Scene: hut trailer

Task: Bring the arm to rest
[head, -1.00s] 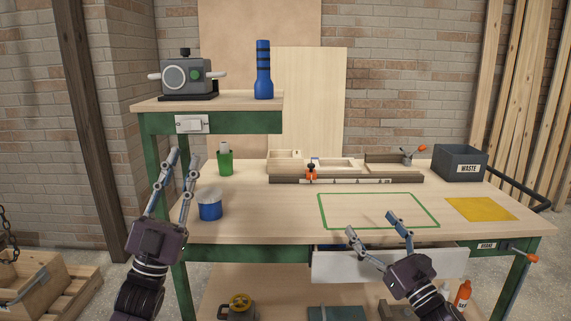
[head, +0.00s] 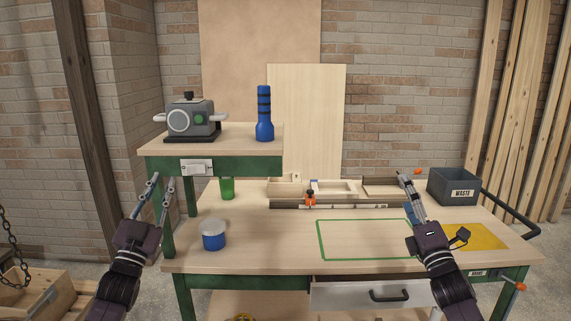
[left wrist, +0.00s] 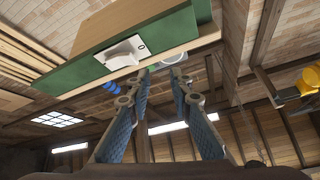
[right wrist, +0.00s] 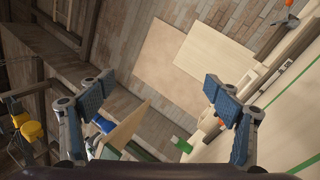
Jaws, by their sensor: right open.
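My left gripper (head: 160,181) is raised at the left, in front of the raised shelf's left end. Its fingers are apart with nothing between them, as the left wrist view (left wrist: 160,80) shows. My right gripper (head: 407,190) points up over the right part of the workbench (head: 270,245), in front of the waste bin's left side. It is open and empty in the right wrist view (right wrist: 158,95). In the head view it hides part of the green outlined rectangle (head: 318,240) and of the yellow mat (head: 485,238).
A green cup (head: 227,189), a blue-and-white tin (head: 213,238), a wooden fixture (head: 340,190) and a waste bin (head: 453,188) stand on the bench. The drawer (head: 350,296) is below the front edge.

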